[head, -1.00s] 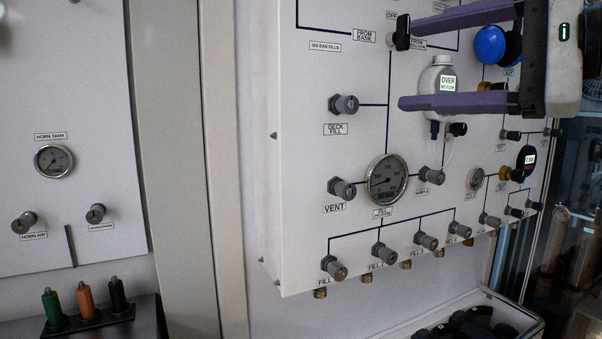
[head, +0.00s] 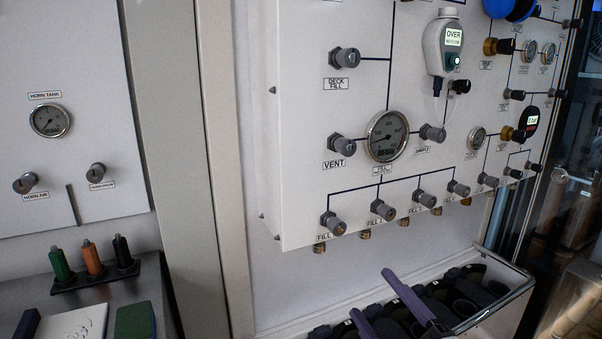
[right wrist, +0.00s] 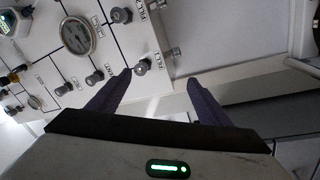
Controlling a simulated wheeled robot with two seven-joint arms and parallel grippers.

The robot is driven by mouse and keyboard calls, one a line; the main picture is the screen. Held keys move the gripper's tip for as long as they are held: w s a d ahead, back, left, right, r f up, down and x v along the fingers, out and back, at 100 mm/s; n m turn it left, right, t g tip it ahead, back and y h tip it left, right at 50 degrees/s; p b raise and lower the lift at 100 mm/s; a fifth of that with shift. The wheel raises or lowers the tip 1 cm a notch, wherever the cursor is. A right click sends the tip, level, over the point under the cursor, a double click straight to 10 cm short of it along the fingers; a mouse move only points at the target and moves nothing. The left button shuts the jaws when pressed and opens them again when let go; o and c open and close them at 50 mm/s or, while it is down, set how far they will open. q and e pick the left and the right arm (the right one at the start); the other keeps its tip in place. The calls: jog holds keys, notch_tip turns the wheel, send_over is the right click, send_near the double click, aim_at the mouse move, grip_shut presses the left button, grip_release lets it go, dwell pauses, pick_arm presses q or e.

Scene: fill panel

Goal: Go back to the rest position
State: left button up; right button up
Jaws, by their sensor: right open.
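My right gripper (head: 371,292) shows at the bottom of the head view, with two purple fingers apart and nothing between them. It is below the fill panel (head: 290,180), in front of the tray of dark items. In the right wrist view the gripper's open fingers (right wrist: 158,78) point toward the panel, which shows tilted. The panel's gauge (right wrist: 76,36) and several grey knobs lie beyond the fingertips. My left gripper is not in view.
A tray (head: 526,287) of dark cylindrical items stands under the panel. At left are the horn panel (head: 75,150) and a bench with green, orange and black pegs (head: 92,260). A glass-fronted area is at far right. The space before the panel is clear.

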jog(key=s+d+f+m+g+h, duration=0.1)
jog(key=s+f+m+g+h, duration=0.1)
jog(key=s+f+m, duration=0.5)
jog(key=s+d+f+m+g+h, duration=0.2)
jog(key=s+f+h, duration=0.1)
jog(key=f, duration=0.9)
jog(key=s+f+m+g, duration=0.5)
jog(key=s+f, duration=0.8)
jog(key=s, duration=0.3)
jog(key=shift+s+f+m+g+h, duration=0.3)
jog(key=shift+f+m+h, duration=0.1)
jog(key=shift+m, duration=0.2)
